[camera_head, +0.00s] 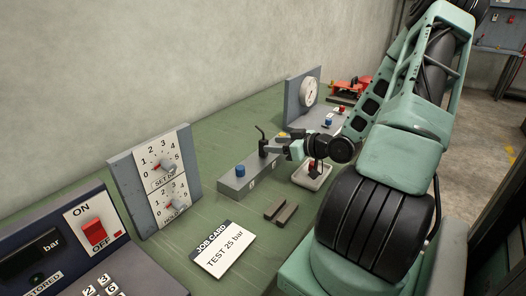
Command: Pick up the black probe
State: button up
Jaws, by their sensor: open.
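The black probe (262,141) stands upright in a grey block (235,186) on the green bench, with a thin bent top end. My gripper (271,143) is at the probe's right side, with its dark fingers pointing left toward it. The gripper is open. From this view I cannot tell whether the probe is between the fingers or just beyond them, or whether they touch it. The probe's lower end is hidden.
A blue knob (240,170) sits on the block's left end. A small dark slotted piece (281,210) and a job card (224,248) lie in front. A pale tray (311,178) is partly under my arm.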

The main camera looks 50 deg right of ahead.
aim_at(259, 142)
jog(key=x, duration=0.5)
jog(key=p+x, duration=0.1)
jog(key=x, duration=0.1)
jog(key=shift+w+d, duration=0.2)
jog(key=shift+w, duration=0.2)
grip_shut()
